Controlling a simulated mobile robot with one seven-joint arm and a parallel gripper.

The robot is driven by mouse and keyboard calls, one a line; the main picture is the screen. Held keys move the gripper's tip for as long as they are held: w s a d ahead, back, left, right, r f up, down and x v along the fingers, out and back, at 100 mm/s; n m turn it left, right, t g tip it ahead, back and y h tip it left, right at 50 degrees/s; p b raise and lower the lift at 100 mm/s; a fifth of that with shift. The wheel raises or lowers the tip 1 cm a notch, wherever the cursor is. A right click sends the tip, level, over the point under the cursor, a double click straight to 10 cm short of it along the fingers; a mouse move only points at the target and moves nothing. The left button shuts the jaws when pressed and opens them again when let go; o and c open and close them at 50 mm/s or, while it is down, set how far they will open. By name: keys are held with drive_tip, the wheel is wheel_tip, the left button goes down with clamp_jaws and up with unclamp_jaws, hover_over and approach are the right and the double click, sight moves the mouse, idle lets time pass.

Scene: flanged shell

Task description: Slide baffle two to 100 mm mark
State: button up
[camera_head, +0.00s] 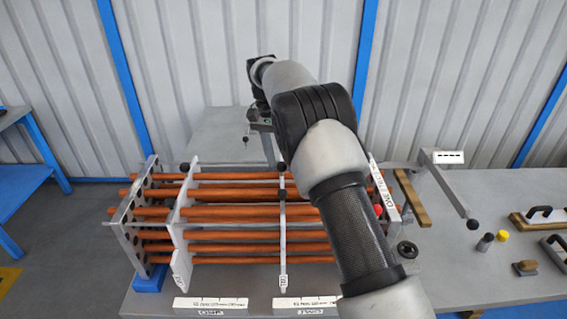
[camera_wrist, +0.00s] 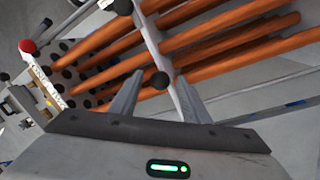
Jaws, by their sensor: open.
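A thin white baffle (camera_head: 283,225) with black knobs stands upright across the orange tubes (camera_head: 235,235), near mid-length. Its tag is too small to read surely, so I cannot confirm it is baffle two. It also shows in the wrist view (camera_wrist: 152,40). No firm contact is visible. In the head view my arm hides part of the tubes. Marked scales (camera_head: 210,303) and (camera_head: 305,302) lie along the front; their numbers are unreadable.
Another white baffle (camera_head: 180,240) stands left, beside a grey holed end plate (camera_head: 128,235). A plate marked ONE (camera_head: 381,190) stands right.

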clamp_jaws()
drive_tip(key=d, duration=1)
unclamp_jaws()
